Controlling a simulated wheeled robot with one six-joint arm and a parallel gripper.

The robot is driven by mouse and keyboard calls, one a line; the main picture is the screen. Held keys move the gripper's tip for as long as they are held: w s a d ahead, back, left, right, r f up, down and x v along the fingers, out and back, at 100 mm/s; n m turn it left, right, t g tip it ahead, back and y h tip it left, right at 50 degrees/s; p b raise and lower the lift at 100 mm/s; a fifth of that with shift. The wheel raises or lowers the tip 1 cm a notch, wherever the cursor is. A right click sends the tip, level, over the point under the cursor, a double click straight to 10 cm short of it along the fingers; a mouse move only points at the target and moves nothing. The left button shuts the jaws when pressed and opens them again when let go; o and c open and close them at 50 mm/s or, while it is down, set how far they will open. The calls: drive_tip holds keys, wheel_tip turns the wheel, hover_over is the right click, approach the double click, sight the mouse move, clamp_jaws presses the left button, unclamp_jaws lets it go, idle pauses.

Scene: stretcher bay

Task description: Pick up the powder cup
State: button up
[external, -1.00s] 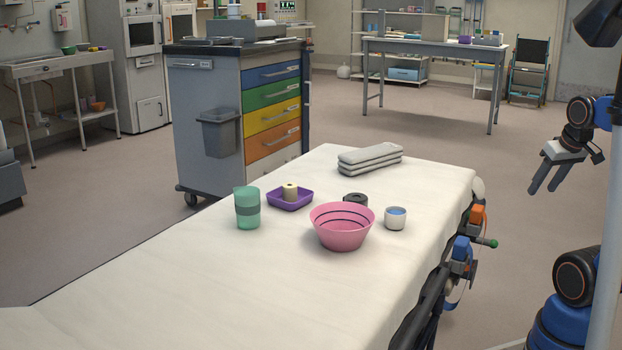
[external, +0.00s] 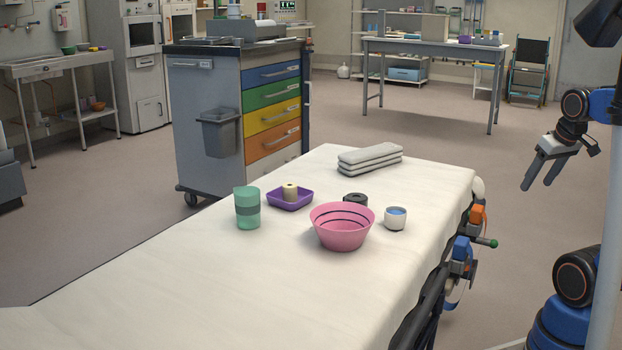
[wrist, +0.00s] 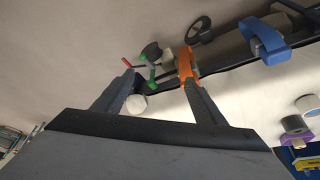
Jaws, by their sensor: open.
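A taller green cup (external: 247,208) with a darker band stands further left. My gripper (external: 538,186) is open and empty in the external view, right of the stretcher, well apart from the white cup and pointing down to the left. In the wrist view its two fingers (wrist: 159,80) are spread with nothing held between them.
The pink bowl (external: 342,232) stands close beside the white cup, with a dark round item (external: 355,199) behind. A purple tray (external: 276,203) holds a cream roll. Folded grey cloths (external: 369,157) lie at the far end. An orange clamp (external: 477,215) and other fittings line the stretcher's right side.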

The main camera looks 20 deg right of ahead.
drive_tip(key=w+a+r+n+g+y, duration=0.1)
drive_tip(key=w+a+r+n, duration=0.4)
drive_tip(key=a, duration=0.3)
wheel_tip(320, 180, up, 6)
drive_tip(key=n+g, duration=0.4)
drive_tip(key=n, duration=1)
hover_over(396, 211)
drive_tip(key=s+d, duration=0.1)
drive_tip(key=s, duration=0.1)
drive_tip(key=f, duration=0.3)
drive_tip(key=a+f, duration=0.1)
drive_tip(key=f, duration=0.7)
drive_tip(key=shift+w+a, duration=0.15)
drive_tip(key=shift+a, duration=0.1)
drive_tip(key=shift+s+a+f, duration=0.1)
drive_tip(key=shift+a+f, duration=0.05)
drive_tip(key=shift+f, duration=1.25)
drive_tip(key=shift+s+a+f, duration=0.1)
drive_tip(key=shift+a+f, duration=0.05)
drive_tip(key=shift+f, duration=1.2)
drive_tip(key=shift+c, duration=0.4)
drive_tip(key=c, duration=1)
